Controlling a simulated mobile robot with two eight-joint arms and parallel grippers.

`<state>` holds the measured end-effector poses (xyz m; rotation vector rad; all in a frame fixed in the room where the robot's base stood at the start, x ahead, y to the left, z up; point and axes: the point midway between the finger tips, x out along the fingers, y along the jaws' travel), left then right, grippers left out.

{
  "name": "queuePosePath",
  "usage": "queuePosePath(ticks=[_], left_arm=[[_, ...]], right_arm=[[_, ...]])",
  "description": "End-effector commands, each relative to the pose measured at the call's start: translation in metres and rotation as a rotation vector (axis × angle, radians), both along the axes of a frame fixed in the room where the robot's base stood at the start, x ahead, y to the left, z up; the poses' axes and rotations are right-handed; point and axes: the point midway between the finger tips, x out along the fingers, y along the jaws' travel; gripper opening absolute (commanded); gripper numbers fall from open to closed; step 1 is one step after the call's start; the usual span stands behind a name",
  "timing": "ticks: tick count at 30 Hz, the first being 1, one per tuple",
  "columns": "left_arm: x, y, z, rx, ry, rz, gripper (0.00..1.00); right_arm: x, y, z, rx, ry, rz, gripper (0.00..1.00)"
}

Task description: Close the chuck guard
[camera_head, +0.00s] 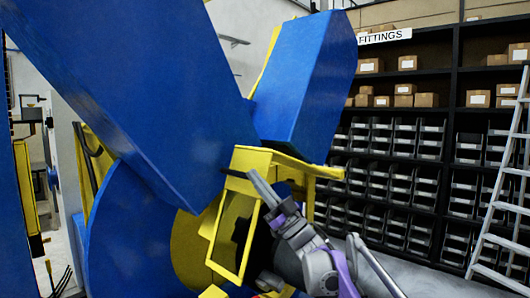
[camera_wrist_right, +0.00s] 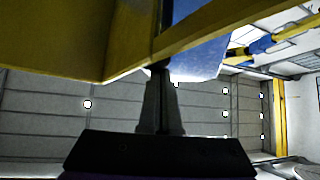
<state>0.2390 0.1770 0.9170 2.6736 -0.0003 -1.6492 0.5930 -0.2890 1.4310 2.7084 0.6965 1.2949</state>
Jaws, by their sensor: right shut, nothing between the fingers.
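The chuck guard (camera_head: 215,238) is a yellow framed box with window openings, in the middle of the head view. It stands in front of a round yellow plate on the blue positioner, and its framed side hangs tilted. My right gripper (camera_head: 254,177) is shut and empty, its fingertips at the guard's upper edge. In the right wrist view, the closed fingers (camera_wrist_right: 160,72) point up to just below a yellow panel (camera_wrist_right: 60,40). I cannot tell whether they touch it. The arm hides part of the guard and the dark chuck behind it. My left gripper is out of view.
Large blue positioner arms (camera_head: 130,75) fill the left and centre. A dark shelf rack (camera_head: 445,95) with boxes and bins stands at the back right. A ladder (camera_head: 500,190) leans at the far right.

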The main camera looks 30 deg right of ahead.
Motion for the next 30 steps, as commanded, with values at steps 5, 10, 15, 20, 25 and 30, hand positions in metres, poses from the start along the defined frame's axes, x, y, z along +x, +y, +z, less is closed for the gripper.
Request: queuePosePath(ticks=[5,10,15,20,25,30], left_arm=[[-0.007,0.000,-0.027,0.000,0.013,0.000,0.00],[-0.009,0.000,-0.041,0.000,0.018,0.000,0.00],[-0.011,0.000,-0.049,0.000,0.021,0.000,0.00],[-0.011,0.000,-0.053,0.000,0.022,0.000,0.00],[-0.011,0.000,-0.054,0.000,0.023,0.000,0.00],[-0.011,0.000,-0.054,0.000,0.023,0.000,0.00]], right_arm=[[-0.002,0.005,-0.076,-0.125,-0.049,-0.002,0.00],[-0.002,0.005,-0.129,-0.224,-0.091,-0.002,0.00],[0.000,0.001,-0.166,-0.295,-0.120,-0.002,0.00],[0.001,-0.002,-0.185,-0.334,-0.137,-0.002,0.00],[0.002,-0.003,-0.194,-0.351,-0.142,-0.003,0.00],[0.003,-0.004,-0.195,-0.353,-0.141,-0.004,0.00]])
